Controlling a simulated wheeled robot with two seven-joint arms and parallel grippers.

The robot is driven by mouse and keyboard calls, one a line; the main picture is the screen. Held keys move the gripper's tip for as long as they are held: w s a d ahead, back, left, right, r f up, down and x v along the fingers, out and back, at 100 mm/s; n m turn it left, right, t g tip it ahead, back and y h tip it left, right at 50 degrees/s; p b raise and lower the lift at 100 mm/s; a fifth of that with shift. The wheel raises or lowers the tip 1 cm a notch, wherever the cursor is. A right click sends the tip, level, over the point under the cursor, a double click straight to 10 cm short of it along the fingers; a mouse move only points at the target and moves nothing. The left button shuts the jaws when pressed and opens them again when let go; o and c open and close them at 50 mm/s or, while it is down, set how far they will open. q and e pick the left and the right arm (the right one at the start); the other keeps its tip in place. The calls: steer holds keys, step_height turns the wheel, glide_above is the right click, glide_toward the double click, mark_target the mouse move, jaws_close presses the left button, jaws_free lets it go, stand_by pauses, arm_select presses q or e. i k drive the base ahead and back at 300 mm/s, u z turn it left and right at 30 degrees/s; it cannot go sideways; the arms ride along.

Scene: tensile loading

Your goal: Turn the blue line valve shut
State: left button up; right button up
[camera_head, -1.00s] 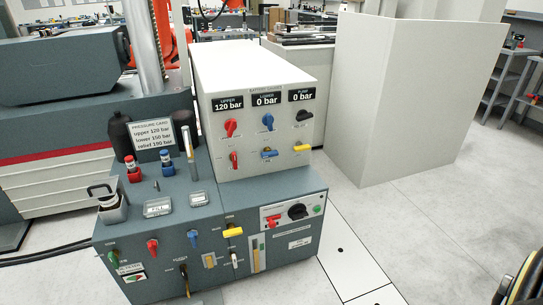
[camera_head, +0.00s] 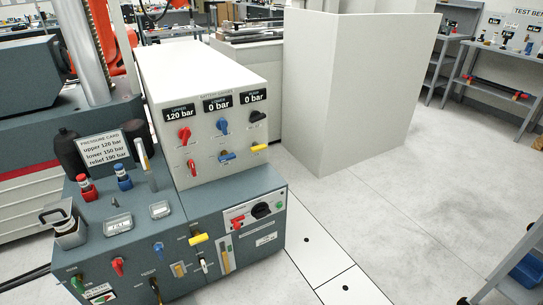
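The blue line valve (camera_head: 227,156) appears to be the small blue lever in the lower row of the light grey panel. Its handle lies roughly level. A red lever (camera_head: 192,168) is to its left and a yellow lever (camera_head: 259,148) to its right. Above it are a blue knob (camera_head: 222,126) and the displays, reading upper 120 bar, lower 0 bar and pump 0 bar. Another blue knob (camera_head: 158,249) is on the dark lower front. The labels by the handles are too small to read. Neither gripper shows in the view.
A pressure card (camera_head: 105,149) and red and blue fittings stand on the dark cabinet top (camera_head: 185,211). A tall pale partition (camera_head: 345,95) stands behind right. Open floor (camera_head: 400,215) lies to the right. A grey frame (camera_head: 510,275) is at the bottom right corner.

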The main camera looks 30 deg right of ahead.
mark_target(225, 156)
steer(key=z, duration=0.5)
steer(key=i, duration=1.35)
steer(key=u, duration=1.05)
